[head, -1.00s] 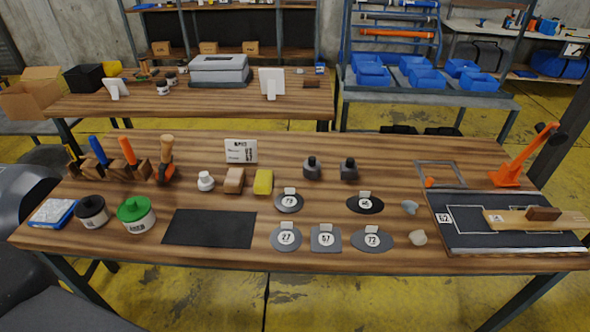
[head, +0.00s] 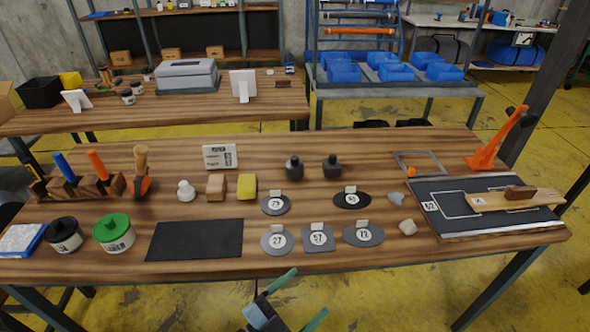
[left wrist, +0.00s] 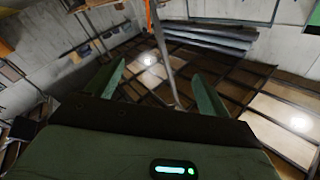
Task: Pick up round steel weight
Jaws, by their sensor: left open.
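Several flat tagged weights lie on the wooden table in the head view. A round grey one (head: 277,241) marked 27 lies at front left of the group, and another round grey one (head: 275,205) lies behind it. Beside them are a squarish grey weight (head: 318,238), an oval grey weight (head: 363,236) and a dark oval weight (head: 352,200). I cannot tell which is the steel one. My left gripper (head: 298,301) is open and empty, in front of the table's front edge below these weights. In the left wrist view its fingers (left wrist: 160,88) are apart with nothing between them. My right gripper is not in view.
A black mat (head: 195,240) lies left of the weights. The table front by the weights is clear.

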